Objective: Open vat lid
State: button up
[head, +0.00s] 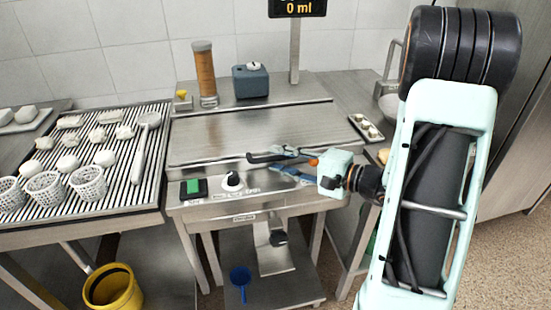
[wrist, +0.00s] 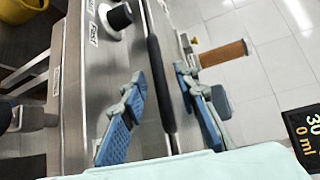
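The vat lid (head: 250,135) is a flat steel panel on top of the steel vat unit and lies closed in the head view. A black bar handle (head: 256,158) runs along its front edge. It also shows in the wrist view (wrist: 159,85), between the two blue-padded fingers. My gripper (head: 275,163) is at the right part of the handle, with its fingers spread, in the wrist view (wrist: 160,74) one on each side of the bar. A gap shows between each finger and the bar. Whether the fingers are level with the bar is hard to tell.
The front panel has a green switch (head: 194,187) and a black knob (head: 233,180). A brown cylinder (head: 204,75) and a blue-grey box (head: 250,81) stand behind the lid. A slatted table (head: 100,190) with white baskets is left. A yellow bucket (head: 113,289) is below.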

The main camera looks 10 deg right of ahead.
jog(key=shift+x, duration=0.9)
jog(key=shift+c, duration=0.5)
grip_shut()
